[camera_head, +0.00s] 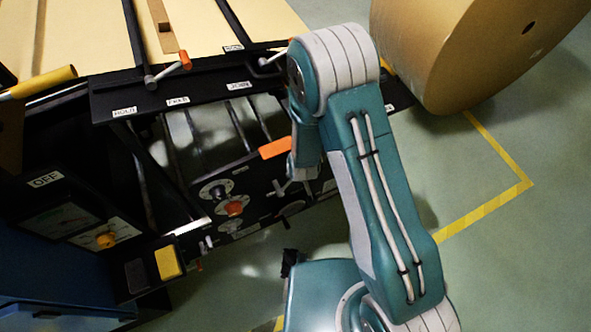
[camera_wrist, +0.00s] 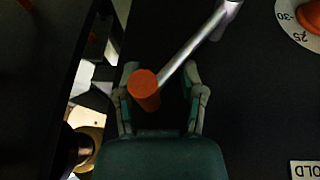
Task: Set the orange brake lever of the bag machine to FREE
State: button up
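In the wrist view a lever with a silver rod and an orange knob (camera_wrist: 144,88) runs down and left from a silver pivot at the top. My gripper (camera_wrist: 162,75) is open, its two fingers spread on either side of the knob. The knob lies nearer the left finger; I cannot tell whether they touch. A label ending in "OLD" (camera_wrist: 306,169) sits at the lower right. In the head view a lever with an orange end (camera_head: 184,60) is on the machine's top edge, near a FREE label (camera_head: 178,100) and a HOLD label (camera_head: 124,112). My arm hides my fingers there.
A white dial (camera_wrist: 302,20) with an orange centre is at upper right in the wrist view. The head view shows a large kraft roll (camera_head: 470,45), a panel with an orange knob (camera_head: 235,208), and an OFF label (camera_head: 45,180). Floor at right is clear.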

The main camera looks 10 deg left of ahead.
jog(key=shift+s+d+f, duration=0.25)
jog(key=shift+s, duration=0.25)
jog(key=w+a+v, duration=0.1)
jog(key=v, duration=1)
jog(key=shift+s+d+r, duration=0.15)
jog(key=shift+d+r, duration=0.15)
jog(key=shift+r, duration=0.35)
